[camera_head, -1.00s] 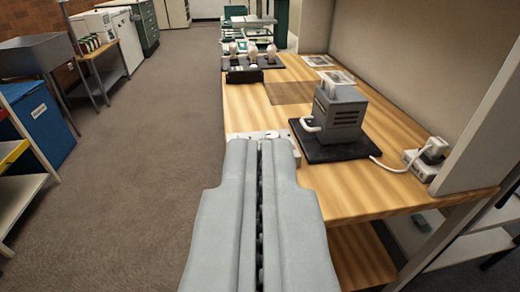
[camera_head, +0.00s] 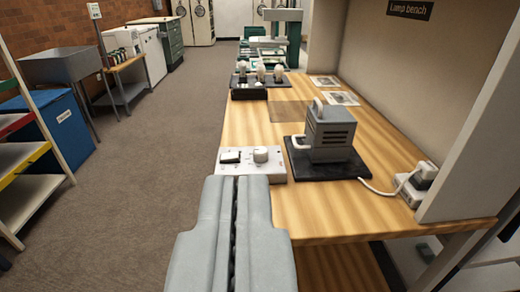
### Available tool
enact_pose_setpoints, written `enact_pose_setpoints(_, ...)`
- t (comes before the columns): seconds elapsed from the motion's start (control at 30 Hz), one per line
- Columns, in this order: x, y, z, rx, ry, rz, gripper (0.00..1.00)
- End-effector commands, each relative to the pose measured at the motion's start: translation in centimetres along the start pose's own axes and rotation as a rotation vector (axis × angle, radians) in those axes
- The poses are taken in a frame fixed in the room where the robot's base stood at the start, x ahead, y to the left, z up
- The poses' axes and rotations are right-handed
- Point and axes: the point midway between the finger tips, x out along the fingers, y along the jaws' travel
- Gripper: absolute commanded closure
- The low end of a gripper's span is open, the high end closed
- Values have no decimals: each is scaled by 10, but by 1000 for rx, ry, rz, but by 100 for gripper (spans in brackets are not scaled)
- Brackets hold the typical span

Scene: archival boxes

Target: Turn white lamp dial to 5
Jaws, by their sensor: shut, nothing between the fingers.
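A white control box (camera_head: 270,172) lies on the near left edge of the wooden bench. The dial's markings are too small to read. My gripper (camera_head: 236,182) is shut and empty. In the picture it is just below the box and covers part of its near side; I cannot tell whether they touch.
A grey vented metal unit (camera_head: 330,135) stands on a black mat right of the box, its cable running to a white socket block (camera_head: 414,185). Several bulbs (camera_head: 261,73) stand on a black base farther back. The bench (camera_head: 330,215) is clear in front. Open floor (camera_head: 160,160) lies left.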

Motion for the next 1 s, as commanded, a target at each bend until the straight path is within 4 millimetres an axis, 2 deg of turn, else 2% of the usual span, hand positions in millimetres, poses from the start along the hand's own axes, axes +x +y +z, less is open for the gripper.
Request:
enact_pose_setpoints(0.03, 0, 0, 0, 0, 0, 0, 92)
enact_pose_setpoints(0.17, 7, 1, -2, -10, -21, 3, 67)
enact_pose_setpoints(0.27, 22, 3, -4, -34, -68, 7, 47)
enact_pose_setpoints(0.6, 101, 16, -12, -164, -326, -10, 45)
enact_pose_setpoints(1.0, 195, 33, -3, -300, -619, -119, 45)
